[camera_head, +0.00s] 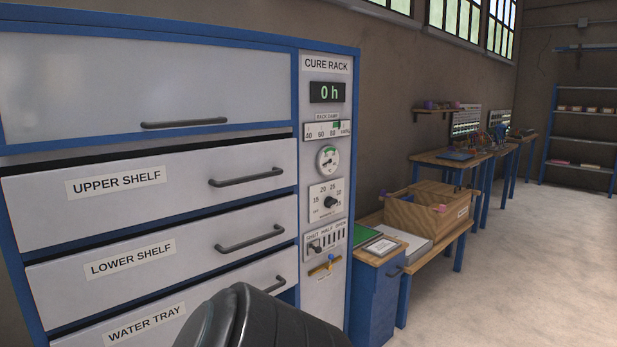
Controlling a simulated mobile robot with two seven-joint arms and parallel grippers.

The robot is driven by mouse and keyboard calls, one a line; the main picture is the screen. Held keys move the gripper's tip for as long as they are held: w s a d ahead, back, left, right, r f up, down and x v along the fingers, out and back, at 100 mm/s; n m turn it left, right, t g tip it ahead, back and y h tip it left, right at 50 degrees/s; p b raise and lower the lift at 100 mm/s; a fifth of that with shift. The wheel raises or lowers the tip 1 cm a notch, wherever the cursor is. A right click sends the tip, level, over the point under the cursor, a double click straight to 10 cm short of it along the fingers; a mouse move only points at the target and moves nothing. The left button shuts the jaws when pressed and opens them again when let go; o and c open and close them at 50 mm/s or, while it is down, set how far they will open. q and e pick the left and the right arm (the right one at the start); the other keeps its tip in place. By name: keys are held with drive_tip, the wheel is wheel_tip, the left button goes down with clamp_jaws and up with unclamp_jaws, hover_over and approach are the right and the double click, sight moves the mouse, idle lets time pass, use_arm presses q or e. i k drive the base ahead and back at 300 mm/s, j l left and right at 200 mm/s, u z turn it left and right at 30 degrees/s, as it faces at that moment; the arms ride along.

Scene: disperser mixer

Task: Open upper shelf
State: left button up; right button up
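The cure rack (326,64) stands at the left, a blue-framed cabinet with pale grey fronts. Its upper shelf drawer front (120,205) carries an "UPPER SHELF" label and a dark bar handle (246,177) towards its right end. A dark gap runs along the top edge of this front; its inside is not visible. A dark rounded part of my own arm shows at the bottom, in front of the lowest drawer and well below the upper shelf handle. Neither gripper's fingers are in view.
Below are the lower shelf drawer (160,250) and water tray drawer (216,294), with similar handles. A panel with a door handle (184,123) is above. A control column is at right, then a bench (452,237) with a wooden crate (428,213). The right floor is clear.

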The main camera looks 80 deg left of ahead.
sight(49, 208)
drive_tip(key=u, duration=3.05)
